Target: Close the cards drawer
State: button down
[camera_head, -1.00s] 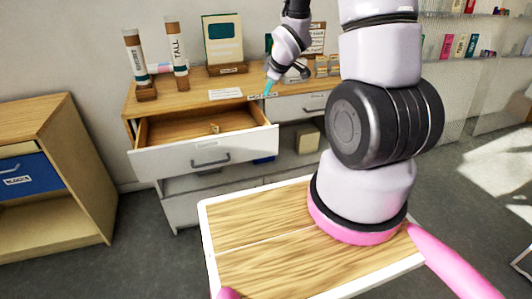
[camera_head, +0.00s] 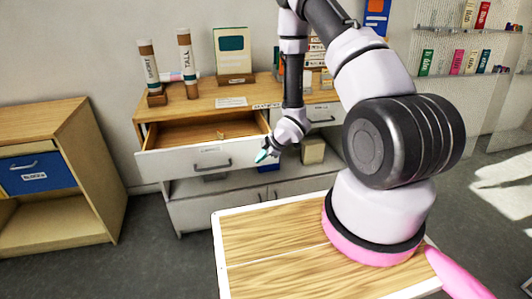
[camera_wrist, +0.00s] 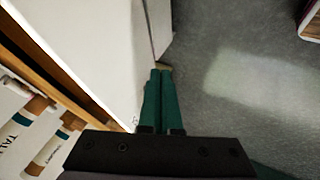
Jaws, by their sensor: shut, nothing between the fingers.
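The open drawer (camera_head: 203,159) has a white front with a dark handle and juts out from the wooden-topped cabinet (camera_head: 238,96) at the left. A small object (camera_head: 220,135) lies inside it. A label on the front is too small to read. My gripper (camera_head: 264,156) is shut and empty, beside the right end of the drawer front. In the wrist view the gripper's green fingers (camera_wrist: 160,100) lie alongside the white drawer front (camera_wrist: 100,50). I cannot tell whether they touch it.
Tubes marked SHORT (camera_head: 150,70) and TALL (camera_head: 187,65) stand on the cabinet top. A pale box (camera_head: 313,150) sits on an open shelf right of the gripper. A wooden unit with a blue drawer (camera_head: 37,173) stands at the left. Floor before the cabinet is clear.

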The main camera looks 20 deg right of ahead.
jog(key=w, duration=0.1)
jog(key=w+f, duration=0.1)
jog(key=w, duration=0.1)
jog(key=w+a+f, duration=0.1)
jog(key=shift+w, duration=0.6)
jog(key=shift+w, duration=0.1)
